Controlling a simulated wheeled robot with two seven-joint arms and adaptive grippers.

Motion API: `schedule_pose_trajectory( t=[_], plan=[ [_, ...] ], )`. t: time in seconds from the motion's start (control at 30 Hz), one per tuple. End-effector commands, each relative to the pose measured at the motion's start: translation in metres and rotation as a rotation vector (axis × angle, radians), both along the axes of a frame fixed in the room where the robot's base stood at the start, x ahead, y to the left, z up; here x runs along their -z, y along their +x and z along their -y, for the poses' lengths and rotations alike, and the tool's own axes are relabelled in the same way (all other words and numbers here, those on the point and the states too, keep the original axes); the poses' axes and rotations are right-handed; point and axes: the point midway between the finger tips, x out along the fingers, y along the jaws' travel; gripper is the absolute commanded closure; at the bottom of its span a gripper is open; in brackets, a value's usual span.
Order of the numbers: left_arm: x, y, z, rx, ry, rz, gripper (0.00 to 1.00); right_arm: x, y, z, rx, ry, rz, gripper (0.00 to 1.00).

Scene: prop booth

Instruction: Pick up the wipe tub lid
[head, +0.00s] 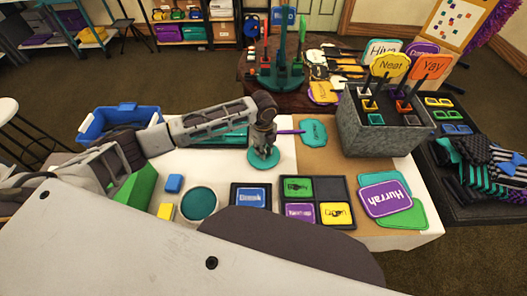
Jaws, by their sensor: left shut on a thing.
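My left gripper (264,145) reaches in from the left and points down over the white part of the table. It is shut on a round teal lid (262,160), which shows just below its fingers; the fingers partly hide it. I cannot tell whether the lid touches the table or hangs just above it. A round teal tub (198,203) with a pale rim stands nearer, at the front left of the table. My right gripper is not in view.
A grey sign box (365,138) stands to the right. Black trays of small signs (316,200) and a blue-labelled frame (251,197) lie in front. Blue and yellow blocks (174,183) sit left of the tub. A blue bin (120,118) stands behind my arm.

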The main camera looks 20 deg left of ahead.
Motion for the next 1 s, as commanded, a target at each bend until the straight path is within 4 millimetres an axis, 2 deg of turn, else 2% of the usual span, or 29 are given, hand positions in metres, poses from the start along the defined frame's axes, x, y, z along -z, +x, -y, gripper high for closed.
schedule_pose_trajectory(
  t=[0.17,0.6,0.8,1.0],
  plan=[
    [-0.017,0.001,0.0,-0.001,-0.001,0.003,1.0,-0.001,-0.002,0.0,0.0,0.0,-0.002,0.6],
    [-0.079,0.001,0.0,0.0,-0.001,0.002,1.0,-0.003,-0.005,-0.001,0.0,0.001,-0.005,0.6],
    [-0.093,0.001,0.0,-0.001,0.0,0.0,1.0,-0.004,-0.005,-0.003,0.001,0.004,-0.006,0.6],
    [-0.096,0.0,0.0,-0.001,-0.001,0.0,1.0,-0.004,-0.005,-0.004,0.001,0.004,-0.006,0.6]
  ],
)
